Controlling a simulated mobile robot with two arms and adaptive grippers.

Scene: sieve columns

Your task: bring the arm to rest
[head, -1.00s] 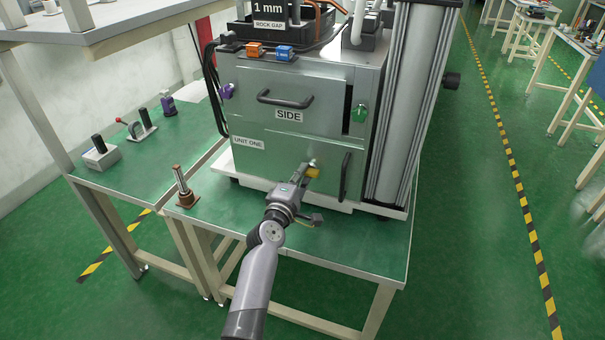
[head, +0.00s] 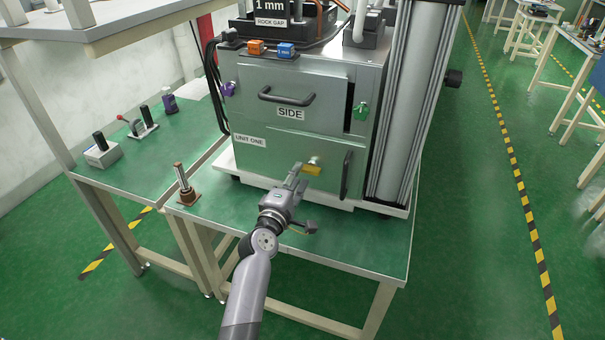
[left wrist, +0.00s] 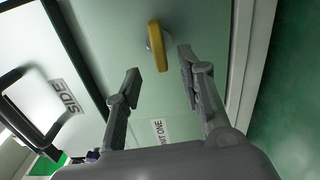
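My left gripper (head: 297,180) is in front of the lower panel of the grey-green machine (head: 290,125). In the left wrist view its two fingers (left wrist: 158,78) are spread apart with nothing between them. A yellow knob (head: 312,170) on a light round base sits on the lower panel, just beyond the fingertips and apart from them. The yellow knob also shows in the left wrist view (left wrist: 158,47), where its bar points roughly up and down. My right gripper is in neither view.
A black handle (head: 286,97) and a vertical black handle (head: 345,174) stick out from the machine. A brown-based metal post (head: 185,186) stands at the left on the green table (head: 350,238). The front strip of the table is mostly clear.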

